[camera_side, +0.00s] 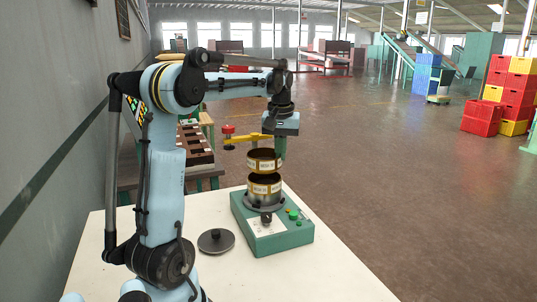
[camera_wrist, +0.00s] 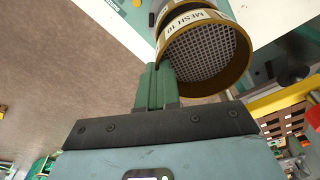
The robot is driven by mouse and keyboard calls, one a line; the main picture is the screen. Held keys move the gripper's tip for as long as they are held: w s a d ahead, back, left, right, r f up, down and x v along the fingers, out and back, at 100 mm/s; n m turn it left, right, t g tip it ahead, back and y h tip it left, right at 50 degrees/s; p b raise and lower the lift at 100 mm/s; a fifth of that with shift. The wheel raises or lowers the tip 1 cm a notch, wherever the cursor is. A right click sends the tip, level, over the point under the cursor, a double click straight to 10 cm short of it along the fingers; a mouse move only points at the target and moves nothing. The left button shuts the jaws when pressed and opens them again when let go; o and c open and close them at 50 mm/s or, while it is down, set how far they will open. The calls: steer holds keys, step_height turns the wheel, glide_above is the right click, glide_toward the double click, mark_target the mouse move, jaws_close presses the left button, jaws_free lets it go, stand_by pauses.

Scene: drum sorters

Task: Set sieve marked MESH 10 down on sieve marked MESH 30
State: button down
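The brass sieve marked MESH 10 (camera_side: 264,161) hangs from my gripper (camera_side: 281,151) above the shaker. In the wrist view the green fingers of my gripper (camera_wrist: 156,72) are shut on the rim of this sieve (camera_wrist: 240,70), and its mesh and label show. The sieve marked MESH 30 (camera_side: 265,189) sits on top of the stack on the green shaker base (camera_side: 285,240). The held sieve is roughly over it, with the dark opening of the lower sieve showing between them. Its exact alignment is hard to tell.
A yellow clamp arm (camera_side: 247,138) with a red knob (camera_side: 228,129) reaches close behind the held sieve. A dark round lid (camera_side: 215,241) lies on the white table (camera_side: 320,275) left of the shaker. The table's right front part is clear.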

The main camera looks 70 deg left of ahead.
steer(key=shift+f, duration=0.75)
steer(key=shift+f, duration=1.15)
stand_by(0.9)
steer(key=c, duration=1.3)
jaws_free()
steer(key=shift+r, duration=0.1)
steer(key=r, duration=0.4)
steer(key=d+r, duration=0.1)
steer(key=r, duration=0.6)
steer(key=shift+s+d+r, duration=0.15)
steer(key=shift+s+r, duration=0.2)
steer(key=shift+r, duration=0.05)
